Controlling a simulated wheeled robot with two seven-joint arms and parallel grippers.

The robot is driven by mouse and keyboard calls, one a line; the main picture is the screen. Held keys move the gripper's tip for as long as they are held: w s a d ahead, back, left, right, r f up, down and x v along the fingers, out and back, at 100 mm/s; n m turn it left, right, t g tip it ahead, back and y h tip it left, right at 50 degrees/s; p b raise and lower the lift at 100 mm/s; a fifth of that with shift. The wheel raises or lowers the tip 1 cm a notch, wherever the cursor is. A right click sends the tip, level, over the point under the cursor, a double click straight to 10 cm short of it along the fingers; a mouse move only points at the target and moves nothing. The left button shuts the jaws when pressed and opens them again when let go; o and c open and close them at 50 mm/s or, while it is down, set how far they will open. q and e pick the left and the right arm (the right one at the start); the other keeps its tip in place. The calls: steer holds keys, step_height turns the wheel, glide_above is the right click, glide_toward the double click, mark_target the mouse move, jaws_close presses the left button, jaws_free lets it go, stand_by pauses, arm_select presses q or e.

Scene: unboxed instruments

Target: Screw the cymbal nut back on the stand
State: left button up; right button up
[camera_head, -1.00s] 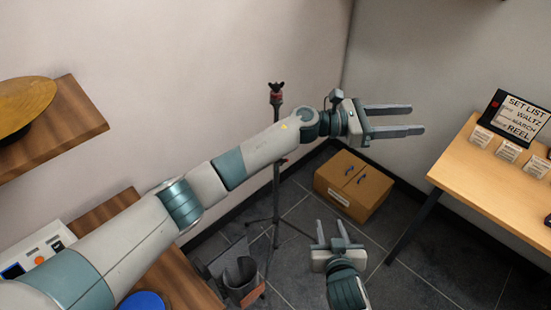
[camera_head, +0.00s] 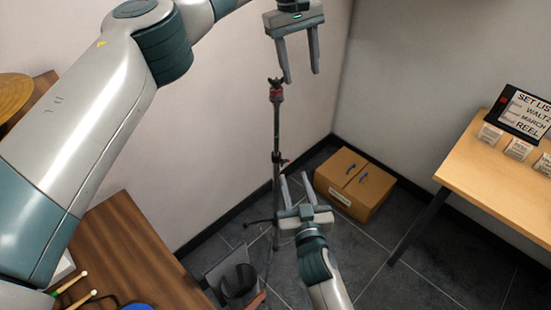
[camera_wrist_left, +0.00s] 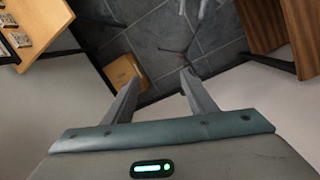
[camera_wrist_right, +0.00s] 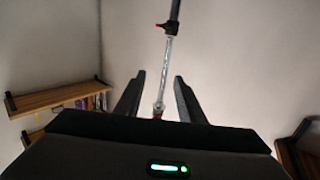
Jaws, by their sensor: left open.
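The cymbal stand (camera_head: 277,125) stands upright near the corner, a thin pole on a tripod. A small dark wing-shaped piece with red below it (camera_head: 276,84) sits at its top; whether this is the nut, I cannot tell. The golden cymbal (camera_head: 14,93) lies at the left edge. My left gripper (camera_head: 301,77) is open and empty, fingers pointing down, beside the stand's top in the head view. My right gripper (camera_head: 295,177) is open and lower, close to the pole. In the right wrist view the pole (camera_wrist_right: 168,60) shows between its open fingers.
A cardboard box (camera_head: 353,183) is on the floor in the corner. A wooden table with a set-list sign (camera_head: 523,113) is at right. A wooden surface with drumsticks (camera_head: 70,284) is at lower left, a dark bin (camera_head: 238,281) beside it. A shelf (camera_wrist_right: 60,96) shows in the right wrist view.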

mark_target(277, 138)
arm_select(q)
steer(key=a+r, duration=0.1)
steer(key=a, duration=0.1)
steer(key=w+a+r+y, duration=0.1)
steer(key=a+r, duration=0.1)
steer(key=a+r+y, duration=0.1)
steer(key=a+r, duration=0.1)
steer(key=shift+w+r, duration=0.1)
steer(key=shift+w, duration=0.15)
arm_select(e)
steer(key=shift+w+a+r+y, duration=0.35)
steer(key=shift+w+a, duration=0.2)
steer(key=shift+a, duration=0.3)
steer(key=shift+w, duration=0.15)
steer(key=x, duration=1.7)
steer(key=shift+w+r, duration=0.1)
steer(key=shift+r, duration=0.25)
jaws_close()
